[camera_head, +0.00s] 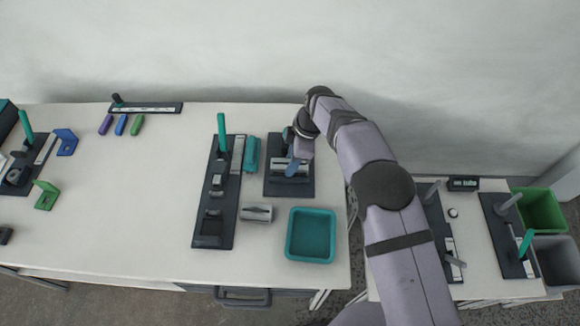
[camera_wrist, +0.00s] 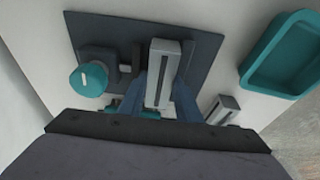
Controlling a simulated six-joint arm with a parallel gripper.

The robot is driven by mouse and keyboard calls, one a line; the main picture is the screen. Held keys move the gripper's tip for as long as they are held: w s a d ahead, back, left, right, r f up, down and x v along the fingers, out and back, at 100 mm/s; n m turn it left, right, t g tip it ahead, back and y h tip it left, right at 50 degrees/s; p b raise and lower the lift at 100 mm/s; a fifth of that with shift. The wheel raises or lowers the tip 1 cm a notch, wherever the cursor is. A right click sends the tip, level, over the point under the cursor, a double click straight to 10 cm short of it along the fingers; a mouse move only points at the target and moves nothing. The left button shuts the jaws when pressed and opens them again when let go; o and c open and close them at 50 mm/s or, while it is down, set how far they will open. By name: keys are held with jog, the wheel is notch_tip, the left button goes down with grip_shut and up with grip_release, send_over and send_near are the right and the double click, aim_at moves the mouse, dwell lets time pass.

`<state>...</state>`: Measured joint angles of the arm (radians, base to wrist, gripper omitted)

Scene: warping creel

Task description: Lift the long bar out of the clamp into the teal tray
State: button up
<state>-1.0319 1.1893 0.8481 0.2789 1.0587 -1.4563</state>
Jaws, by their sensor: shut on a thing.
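The long bar (camera_wrist: 165,62) is a silver-grey block over the dark clamp plate (camera_wrist: 210,42). In the head view the bar (camera_head: 279,166) lies crosswise on the clamp plate (camera_head: 302,186). My gripper (camera_wrist: 160,90) is shut on the bar, with a blue finger on each side of it. My gripper (camera_head: 292,166) comes down from above in the head view and hides part of the bar. The clamp's teal knob (camera_wrist: 88,79) is beside the bar. Whether the bar touches the clamp's seat is hard to tell. The teal tray (camera_head: 311,235) looks empty.
A second silver block (camera_head: 257,213) lies on the table left of the tray; it also shows in the wrist view (camera_wrist: 223,109). A long dark fixture with a teal lever (camera_head: 222,135) and a teal piece (camera_head: 251,154) stand to the left.

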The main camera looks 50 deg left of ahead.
aim_at(286, 164)
jog(key=shift+r, duration=0.65)
jog(key=shift+r+p, duration=0.75)
jog(key=shift+r, duration=0.75)
jog(key=shift+r+p, duration=0.75)
jog(key=shift+r, duration=0.8)
